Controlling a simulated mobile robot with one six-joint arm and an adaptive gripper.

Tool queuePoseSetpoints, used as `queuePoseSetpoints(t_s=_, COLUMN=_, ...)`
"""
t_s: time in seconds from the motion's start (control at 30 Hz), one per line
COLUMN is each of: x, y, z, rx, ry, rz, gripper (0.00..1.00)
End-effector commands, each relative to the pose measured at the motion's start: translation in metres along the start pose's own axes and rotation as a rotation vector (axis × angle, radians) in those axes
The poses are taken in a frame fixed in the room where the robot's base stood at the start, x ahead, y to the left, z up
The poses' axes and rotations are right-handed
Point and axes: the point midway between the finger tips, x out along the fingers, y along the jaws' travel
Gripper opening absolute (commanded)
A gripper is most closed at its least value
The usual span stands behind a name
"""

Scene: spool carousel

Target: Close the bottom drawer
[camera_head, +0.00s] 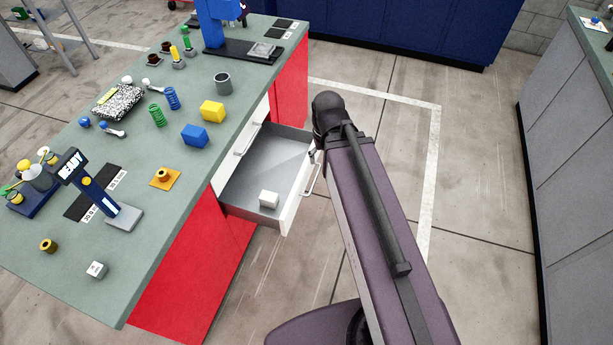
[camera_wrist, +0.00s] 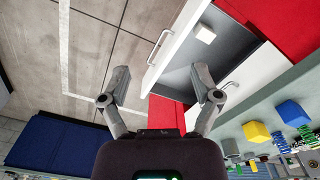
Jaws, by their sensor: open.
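The open drawer (camera_head: 240,187) sticks out from the right side of the workbench, below a shut white drawer front (camera_head: 256,124). It has grey inner walls, a white front (camera_head: 291,212) and a bar handle (camera_head: 311,180). A small white block (camera_head: 268,199) lies inside it. In the wrist view the open drawer's handle (camera_wrist: 160,47) shows beyond my gripper (camera_wrist: 161,88). My gripper is open, its fingers spread and empty, apart from the handle. In the head view my arm hides most of the gripper.
The green-topped workbench (camera_head: 150,225) carries several items along this side, including a yellow block (camera_head: 212,110), a blue block (camera_head: 194,136) and a grey cup (camera_head: 223,83). Red panels flank the drawers. Open floor lies to the right, up to a grey cabinet (camera_head: 575,150).

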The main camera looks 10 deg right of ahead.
Motion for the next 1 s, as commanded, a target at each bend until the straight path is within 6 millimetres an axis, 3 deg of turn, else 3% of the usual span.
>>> queuePoseSetpoints(t_s=0.03, x=0.003, y=0.000, z=-0.001, rx=0.008, ry=0.001, rz=-0.003, gripper=0.47)
queuePoseSetpoints(t_s=0.2, x=0.018, y=0.002, z=-0.007, rx=0.074, ry=0.004, rz=-0.028, gripper=0.00)
queuePoseSetpoints(t_s=1.0, x=0.145, y=0.025, z=-0.071, rx=0.866, ry=-0.046, rz=-0.342, gripper=0.00)
